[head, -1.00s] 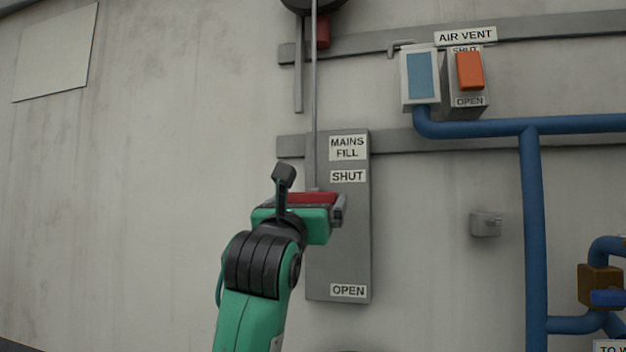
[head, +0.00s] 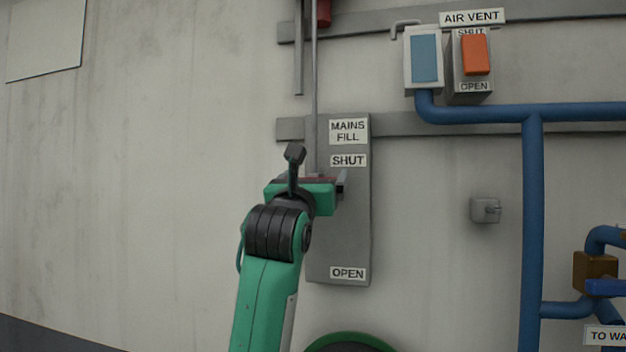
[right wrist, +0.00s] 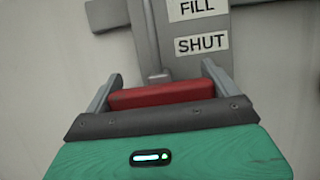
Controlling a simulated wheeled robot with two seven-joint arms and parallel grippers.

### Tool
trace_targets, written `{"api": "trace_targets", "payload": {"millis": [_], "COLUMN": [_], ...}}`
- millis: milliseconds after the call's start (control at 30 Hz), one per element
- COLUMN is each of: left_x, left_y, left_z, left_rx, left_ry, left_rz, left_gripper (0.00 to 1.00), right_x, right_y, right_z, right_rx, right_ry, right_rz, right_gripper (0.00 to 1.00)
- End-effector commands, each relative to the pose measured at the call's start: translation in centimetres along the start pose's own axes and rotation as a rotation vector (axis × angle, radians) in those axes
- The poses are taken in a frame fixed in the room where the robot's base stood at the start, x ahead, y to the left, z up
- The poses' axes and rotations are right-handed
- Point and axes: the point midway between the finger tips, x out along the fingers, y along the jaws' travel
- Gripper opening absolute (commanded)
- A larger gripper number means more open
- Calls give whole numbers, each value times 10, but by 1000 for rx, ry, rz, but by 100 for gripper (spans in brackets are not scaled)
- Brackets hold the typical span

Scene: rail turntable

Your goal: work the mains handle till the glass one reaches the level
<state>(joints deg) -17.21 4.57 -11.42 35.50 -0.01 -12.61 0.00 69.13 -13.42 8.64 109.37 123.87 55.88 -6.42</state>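The mains fill panel (head: 340,225) is a tall grey plate with SHUT above and OPEN below. Its red handle (right wrist: 160,93) sits just below SHUT, crosswise between the fingers of my right gripper in the right wrist view. In the head view my right gripper (head: 316,181) hides most of the handle. The fingers are spread wide, one at each end of the handle. Any gap is too small to judge, but no clear grip shows. A thin grey rod (head: 313,80) rises from behind the handle. My left gripper is out of view. No level glass can be made out.
The air vent box (head: 467,85) has an orange handle (head: 475,55) by its SHUT label. A blue window (head: 424,58) in a white frame stands beside it. Blue pipes (head: 533,220) run at right. A green curved rim (head: 350,340) shows at the bottom.

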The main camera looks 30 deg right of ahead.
Motion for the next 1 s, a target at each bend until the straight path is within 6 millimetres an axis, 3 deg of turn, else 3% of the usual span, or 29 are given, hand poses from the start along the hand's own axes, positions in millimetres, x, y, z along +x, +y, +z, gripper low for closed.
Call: {"api": "trace_targets", "payload": {"millis": [167,467,800,833,867,1000], "left_x": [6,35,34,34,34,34], "left_y": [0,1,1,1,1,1], "left_z": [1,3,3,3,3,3], "left_rx": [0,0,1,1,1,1], "left_ry": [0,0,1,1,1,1], "left_rz": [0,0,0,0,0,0], "left_gripper": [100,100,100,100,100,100], "right_x": [-3,-14,-14,-14,-14,-14], "right_y": [0,0,0,0,0,0], "right_z": [-6,-33,-33,-33,-33,-33], "right_rx": [0,0,0,0,0,0], "right_ry": [0,0,0,0,0,0], "right_rz": [1,1,1,1,1,1], "right_gripper": [50,50,50,93,99,100]}}
